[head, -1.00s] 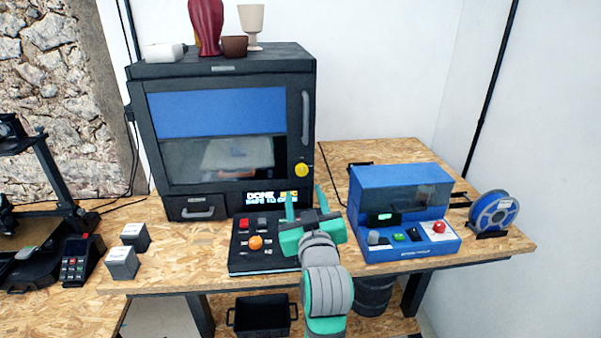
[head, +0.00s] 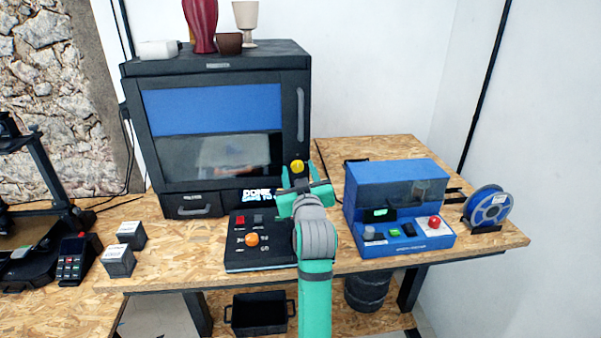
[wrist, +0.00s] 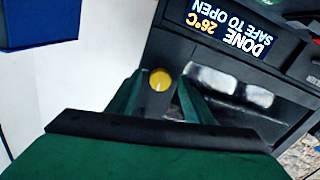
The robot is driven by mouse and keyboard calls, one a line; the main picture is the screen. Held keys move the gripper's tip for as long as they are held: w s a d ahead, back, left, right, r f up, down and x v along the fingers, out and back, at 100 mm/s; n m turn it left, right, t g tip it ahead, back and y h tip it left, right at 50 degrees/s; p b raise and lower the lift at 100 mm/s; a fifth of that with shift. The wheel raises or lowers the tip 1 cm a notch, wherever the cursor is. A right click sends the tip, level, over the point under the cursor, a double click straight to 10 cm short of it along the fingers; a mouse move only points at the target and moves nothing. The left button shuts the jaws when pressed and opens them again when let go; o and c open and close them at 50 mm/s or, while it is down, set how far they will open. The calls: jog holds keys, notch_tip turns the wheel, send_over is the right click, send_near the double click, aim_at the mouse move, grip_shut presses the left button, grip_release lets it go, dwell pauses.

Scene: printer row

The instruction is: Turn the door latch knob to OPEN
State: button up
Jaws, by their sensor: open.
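The door latch knob is a round yellow knob (head: 297,167) at the lower right of the black printer's (head: 222,180) front. My gripper (head: 306,176) is open in front of it, its fingers pointing at the printer. In the wrist view the yellow knob (wrist: 160,79) shows between the two green fingers (wrist: 158,98), with a pale line on its face. I cannot tell whether the fingers touch it. The printer's display (wrist: 232,27) reads "DONE 26°C SAFE TO OPEN" in the wrist view. The printer door (head: 216,132) is shut, with its handle (head: 300,114) above the knob.
A black control panel (head: 262,262) with an orange knob (head: 252,239) lies below left of my gripper. A blue machine (head: 398,200) with a red button stands to the right, with a filament spool (head: 488,209) beyond. Vases and cups stand on top of the printer.

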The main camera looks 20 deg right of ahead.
jog(key=shift+a, duration=0.35)
jog(key=shift+c, duration=0.9)
jog(key=shift+d, duration=0.1)
jog(key=c, duration=0.9)
jog(key=shift+d, duration=0.1)
jog(key=shift+s+f+m, duration=0.1)
jog(key=shift+m, duration=0.2)
jog(key=m, duration=0.4)
jog(key=shift+d+m, duration=0.1)
jog(key=shift+m, duration=0.3)
jog(key=m, duration=0.2)
jog(key=shift+m, duration=0.3)
jog(key=m, duration=0.3)
jog(key=shift+m, duration=0.3)
jog(key=m, duration=0.2)
jog(key=shift+f+m, duration=0.1)
jog(key=shift+m, duration=0.3)
jog(key=shift+w+a+m, duration=0.2)
jog(key=shift+a+m, duration=0.1)
jog(key=shift+m, duration=0.4)
jog(key=shift+s+d+m, duration=0.15)
jog(key=shift+m, duration=0.85)
